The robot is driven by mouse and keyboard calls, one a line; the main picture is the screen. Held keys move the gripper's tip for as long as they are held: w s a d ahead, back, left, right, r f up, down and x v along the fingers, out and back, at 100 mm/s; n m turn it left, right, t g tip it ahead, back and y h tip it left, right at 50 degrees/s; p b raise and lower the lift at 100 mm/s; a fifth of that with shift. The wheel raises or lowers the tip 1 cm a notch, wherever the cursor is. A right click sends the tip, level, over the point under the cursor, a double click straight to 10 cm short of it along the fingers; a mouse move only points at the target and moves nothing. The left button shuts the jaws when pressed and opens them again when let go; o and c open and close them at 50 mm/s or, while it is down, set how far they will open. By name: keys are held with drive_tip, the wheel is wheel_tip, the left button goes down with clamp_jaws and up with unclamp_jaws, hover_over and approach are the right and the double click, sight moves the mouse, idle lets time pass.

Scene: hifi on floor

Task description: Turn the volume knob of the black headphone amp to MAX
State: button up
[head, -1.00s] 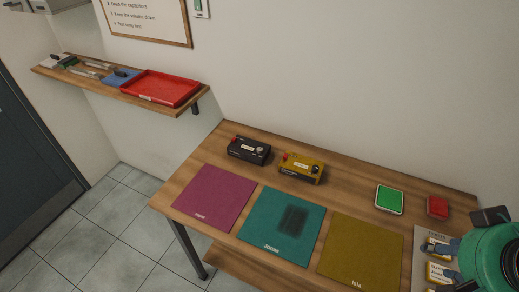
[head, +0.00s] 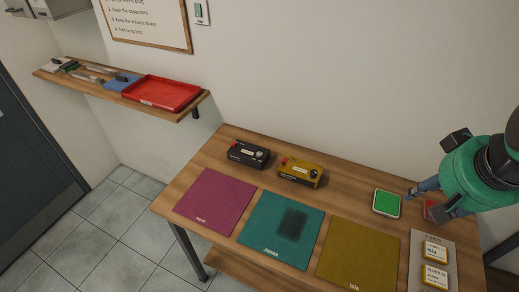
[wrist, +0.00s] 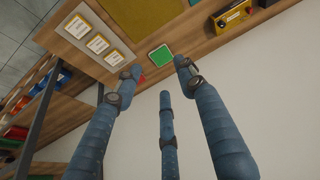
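The black headphone amp (head: 248,153) sits at the back left of the table, with a red part at its left end and a light round knob on its top right. Where the knob points is too small to tell. A yellow amp (head: 300,172) stands just right of it and also shows in the wrist view (wrist: 232,16). My gripper (head: 422,200) is at the table's right side, above the red block and well right of the black amp. In the wrist view its fingers (wrist: 158,78) are spread and hold nothing. The black amp is mostly out of that view.
Magenta (head: 214,200), teal (head: 262,247) and olive (head: 350,256) mats lie along the table (head: 185,180) front. A green pad (head: 386,203), a red block (head: 430,209) and a labelled tray (head: 440,243) are at the right. A shelf (head: 195,106) with a red tray hangs at the left.

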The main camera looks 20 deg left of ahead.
drive_tip(key=w+a+r+n+g+p, duration=0.1)
drive_tip(key=w+a+r+n+p, duration=0.15)
drive_tip(key=w+a, duration=0.8)
drive_tip(key=n+g+p, duration=0.4)
drive_tip(key=n+p, duration=0.4)
hover_over(260, 153)
wheel_tip(260, 153, down, 23)
drive_tip(key=shift+s+r+h, duration=0.15)
drive_tip(key=shift+h, duration=0.15)
wheel_tip(260, 153, down, 14)
drive_tip(key=shift+r+p, duration=0.1)
drive_tip(key=shift+p, duration=0.6)
clamp_jaws()
